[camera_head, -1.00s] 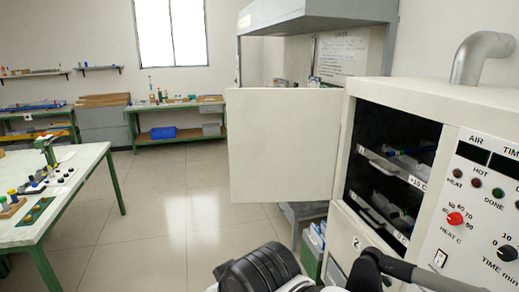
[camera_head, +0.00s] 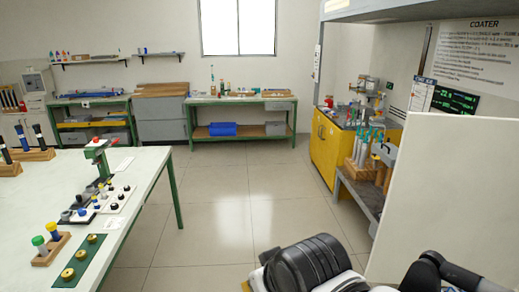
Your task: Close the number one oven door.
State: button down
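The open oven door (camera_head: 450,205) is a plain pale panel at the right edge of the head view. It stands swung out, and its right side is cut off by the frame. No number shows on the part I see. The oven body and its compartments are out of view now. Parts of my own arm (camera_head: 305,268) show at the bottom, in front of and below the door. My gripper's fingers are not in view.
A coater bench with a yellow cabinet (camera_head: 325,150) stands behind the door. A white table with green legs (camera_head: 140,195) holds small parts at left. A green-framed bench (camera_head: 240,100) is at the back wall. The tiled floor (camera_head: 225,200) between them is clear.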

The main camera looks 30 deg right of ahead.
aim_at(453, 190)
jog(key=i+z, duration=0.1)
jog(key=i, duration=0.65)
jog(key=i+j, duration=0.15)
jog(key=i, duration=0.6)
jog(key=i+j+z, duration=0.15)
jog(key=i, duration=0.65)
jog(key=i+z, duration=0.2)
jog(key=z, duration=3.8)
jog(key=j+u, duration=0.3)
jog(key=u, duration=0.15)
jog(key=i, duration=0.05)
